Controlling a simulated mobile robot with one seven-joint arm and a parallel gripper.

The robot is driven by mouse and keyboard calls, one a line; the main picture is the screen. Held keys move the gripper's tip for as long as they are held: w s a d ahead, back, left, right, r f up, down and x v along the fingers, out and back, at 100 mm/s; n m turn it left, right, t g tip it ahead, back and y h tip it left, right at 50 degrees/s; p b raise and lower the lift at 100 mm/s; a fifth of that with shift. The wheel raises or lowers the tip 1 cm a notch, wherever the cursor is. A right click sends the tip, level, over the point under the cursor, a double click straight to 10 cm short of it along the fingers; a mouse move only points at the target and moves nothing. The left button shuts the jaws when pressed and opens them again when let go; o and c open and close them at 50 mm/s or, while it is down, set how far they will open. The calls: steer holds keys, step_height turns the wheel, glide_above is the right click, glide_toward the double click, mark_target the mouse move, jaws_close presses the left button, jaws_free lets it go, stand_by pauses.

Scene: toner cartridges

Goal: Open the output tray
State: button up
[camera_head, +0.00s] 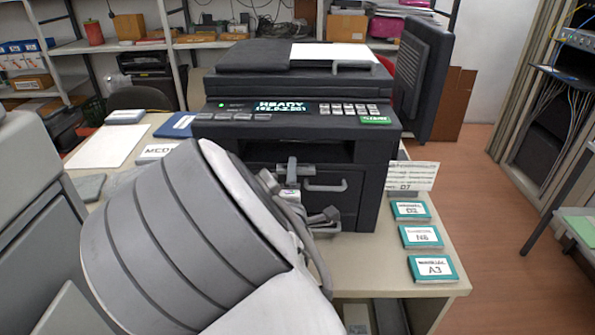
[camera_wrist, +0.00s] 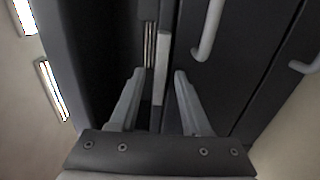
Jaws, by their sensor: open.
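The dark printer (camera_head: 295,92) stands on the desk with its front toward me. Its lit display reads READY. A dark recess (camera_head: 285,152) runs below the control panel, and a front panel with a pale handle (camera_head: 326,188) lies under it. In the wrist view the printer front appears turned sideways, with one handle (camera_wrist: 207,30) and another handle (camera_wrist: 308,62) at right. My gripper (camera_wrist: 155,85) is open, its fingers on either side of a light grey strip (camera_wrist: 161,66). I cannot tell contact or whether that strip is the output tray. My arm hides the printer's lower left in the head view.
Teal boxes, the nearest labelled A3 (camera_head: 432,268), line the desk's right side. A sign (camera_head: 412,175) stands beside the printer. White paper (camera_head: 107,146) lies at left. Shelves stand behind, and the floor (camera_head: 480,200) at right is clear.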

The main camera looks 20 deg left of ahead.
steer(key=shift+w, duration=0.1)
jaws_close()
stand_by(1.4)
